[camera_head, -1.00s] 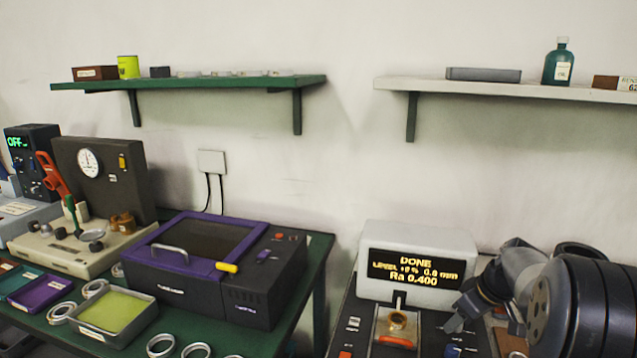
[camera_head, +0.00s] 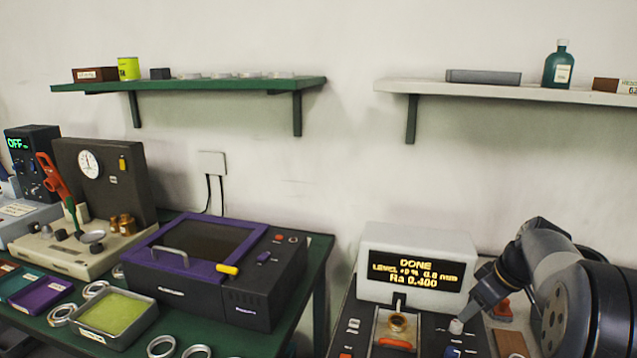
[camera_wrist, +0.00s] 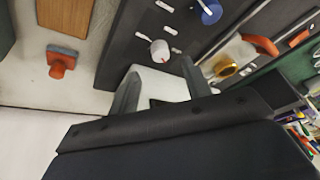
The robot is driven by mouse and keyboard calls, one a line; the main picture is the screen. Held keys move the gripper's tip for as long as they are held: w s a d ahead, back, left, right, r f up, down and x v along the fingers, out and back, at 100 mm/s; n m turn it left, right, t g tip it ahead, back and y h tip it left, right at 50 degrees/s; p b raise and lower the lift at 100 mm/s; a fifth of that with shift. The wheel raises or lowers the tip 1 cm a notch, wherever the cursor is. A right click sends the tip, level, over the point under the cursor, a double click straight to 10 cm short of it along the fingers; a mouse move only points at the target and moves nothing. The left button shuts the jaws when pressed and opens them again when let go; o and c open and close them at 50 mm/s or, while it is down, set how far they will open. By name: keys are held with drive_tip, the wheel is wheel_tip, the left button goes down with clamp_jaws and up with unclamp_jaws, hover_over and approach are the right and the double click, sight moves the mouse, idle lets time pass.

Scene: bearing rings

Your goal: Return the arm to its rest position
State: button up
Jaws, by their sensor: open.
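My arm is folded at the right of the head view, its dark end link hanging beside the roughness tester (camera_head: 372,290). My gripper shows in the wrist view (camera_wrist: 162,82), its two fingers apart with nothing between them. The fingers are over the edge of the tester's dark panel, near a white knob (camera_wrist: 160,50). The display reads DONE, Ra 0.400.
A purple-lidded machine (camera_head: 190,247) stands on the green bench, with a tray (camera_head: 112,312) and loose metal rings in front. A pale shelf (camera_head: 430,86) hangs above the tester. An orange-red object (camera_wrist: 60,62) and wooden block (camera_wrist: 66,14) lie near the panel.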

sight(457, 324)
drive_tip(key=x, duration=0.5)
drive_tip(key=shift+w+a+f, duration=0.1)
drive_tip(key=shift+f, duration=0.2)
drive_tip(key=shift+w+a+f, duration=0.1)
drive_tip(key=shift+w, duration=0.05)
drive_tip(key=shift+m+t+h, duration=0.3)
drive_tip(key=shift+m, duration=0.6)
drive_tip(key=m+h, duration=0.1)
drive_tip(key=m, duration=0.3)
drive_tip(key=shift+a+m+t+h, duration=0.15)
drive_tip(key=shift+m+t+h, duration=0.15)
drive_tip(key=shift+m+h, duration=0.1)
drive_tip(key=shift+a+m+h, duration=0.1)
drive_tip(key=shift+m+h, duration=0.45)
drive_tip(key=shift+m, duration=0.75)
drive_tip(key=shift+a+m+h, duration=0.1)
drive_tip(key=shift+m+h, duration=0.45)
drive_tip(key=shift+m, duration=0.75)
drive_tip(key=v, duration=1.1)
drive_tip(key=shift+p, duration=0.4)
